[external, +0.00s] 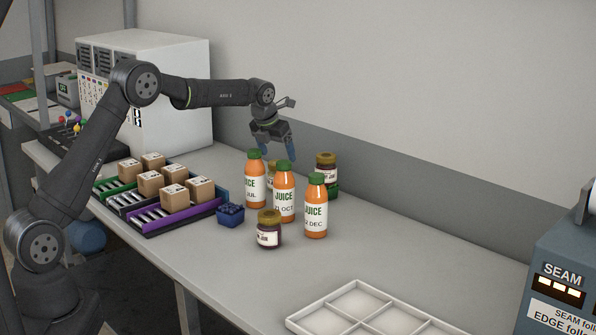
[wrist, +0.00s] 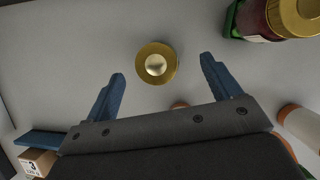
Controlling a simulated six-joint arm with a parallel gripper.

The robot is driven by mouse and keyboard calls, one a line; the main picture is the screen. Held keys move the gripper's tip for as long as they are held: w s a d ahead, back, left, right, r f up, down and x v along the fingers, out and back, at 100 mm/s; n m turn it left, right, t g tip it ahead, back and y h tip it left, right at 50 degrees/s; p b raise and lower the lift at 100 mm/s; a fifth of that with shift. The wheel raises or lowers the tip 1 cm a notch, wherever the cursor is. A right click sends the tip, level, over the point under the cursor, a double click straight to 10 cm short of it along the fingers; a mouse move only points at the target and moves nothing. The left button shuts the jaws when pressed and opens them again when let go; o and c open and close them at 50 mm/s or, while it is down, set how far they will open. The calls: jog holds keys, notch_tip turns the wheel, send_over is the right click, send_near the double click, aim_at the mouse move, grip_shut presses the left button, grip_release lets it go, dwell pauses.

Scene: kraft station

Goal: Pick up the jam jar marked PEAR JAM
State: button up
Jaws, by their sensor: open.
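My gripper (external: 275,153) is open and empty, pointing down behind the juice bottles. In the wrist view, a gold-lidded jar (wrist: 157,64) seen from above lies between and slightly beyond the blue fingertips (wrist: 163,78), apart from them. It seems to be the jar (external: 271,170) mostly hidden behind the bottles in the external view; its label is hidden. A dark red gold-lidded jar (external: 326,171) with green around its lower part stands to the right, also at the wrist view's upper right (wrist: 262,20). A dark jar (external: 268,235) stands in front. I cannot read PEAR JAM on any jar.
Three orange juice bottles (external: 284,205) with green caps stand close in front of my gripper. An empty white divided tray (external: 360,305) lies at front right.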

jog(key=shift+x, duration=1.25)
jog(key=shift+w+a+f, duration=0.1)
jog(key=shift+a+f, duration=0.05)
jog(key=shift+f, duration=0.45)
jog(key=x, duration=0.2)
jog(key=a+x, duration=0.1)
jog(key=x, duration=0.1)
jog(key=shift+d+f, duration=0.1)
jog(key=shift+d, duration=0.1)
jog(key=c, duration=1.3)
